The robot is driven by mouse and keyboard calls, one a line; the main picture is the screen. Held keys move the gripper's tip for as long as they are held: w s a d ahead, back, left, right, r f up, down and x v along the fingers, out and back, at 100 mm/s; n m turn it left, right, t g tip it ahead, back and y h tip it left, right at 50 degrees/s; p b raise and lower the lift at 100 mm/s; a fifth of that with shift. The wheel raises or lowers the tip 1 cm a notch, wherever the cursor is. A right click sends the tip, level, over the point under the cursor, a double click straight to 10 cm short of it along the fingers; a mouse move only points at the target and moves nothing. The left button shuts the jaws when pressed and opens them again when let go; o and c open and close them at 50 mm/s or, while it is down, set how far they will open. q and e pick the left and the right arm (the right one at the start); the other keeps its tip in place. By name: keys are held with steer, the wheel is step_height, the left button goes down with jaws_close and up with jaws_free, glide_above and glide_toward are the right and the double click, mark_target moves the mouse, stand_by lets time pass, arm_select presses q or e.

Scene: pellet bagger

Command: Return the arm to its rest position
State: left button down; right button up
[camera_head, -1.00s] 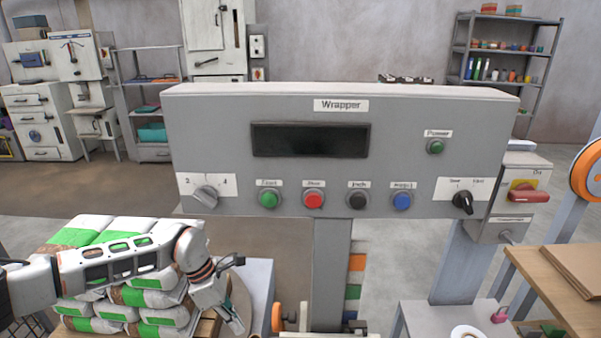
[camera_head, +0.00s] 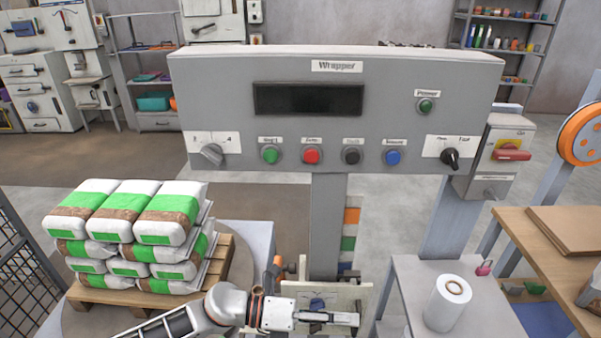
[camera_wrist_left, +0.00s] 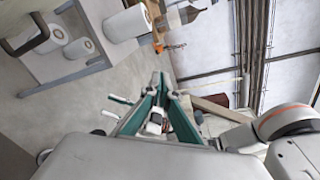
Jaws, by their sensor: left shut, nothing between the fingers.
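My left gripper (camera_head: 356,319) shows in the head view at the bottom centre, pointing right, in front of a pale plate on the machine below the wrapper panel. Its fingers are shut and hold nothing. In the left wrist view its fingers (camera_wrist_left: 158,82) come together at the middle of the picture. My left arm (camera_head: 225,305) comes in along the bottom edge from the left, in front of the pallet's lower corner. My right arm and gripper do not show in the head view.
The grey Wrapper panel (camera_head: 320,110) with knobs and buttons stands ahead on a post. Bags (camera_head: 125,230) are stacked on a wooden pallet (camera_head: 222,255) at left. A white roll (camera_head: 447,303) stands on a grey table at right. A wooden table with cardboard (camera_head: 570,235) is farther right.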

arm_select(q)
steer(key=w+a+f+n+t+y, duration=0.15)
steer(key=a+n+t, duration=0.45)
steer(key=n, duration=0.6)
steer(key=w+a+r+n+t+y, duration=0.15)
steer(key=a+n+t, duration=0.25)
steer(key=n+t, duration=0.55)
steer(key=s+a+f+n+g+y, duration=0.2)
steer(key=s+a+f+n+y, duration=0.3)
steer(key=s+a+f+n, duration=0.2)
steer(key=s+a+f+n+g+y+p, duration=0.1)
steer(key=s+a+f+n+g+y, duration=0.2)
steer(key=a+f, duration=0.9)
steer(key=s+n+y, duration=0.2)
steer(key=s+n, duration=0.2)
steer(key=n, duration=0.2)
steer(key=shift+a+n+y, duration=0.25)
steer(key=shift+n+y, duration=0.1)
steer(key=shift+y, duration=0.05)
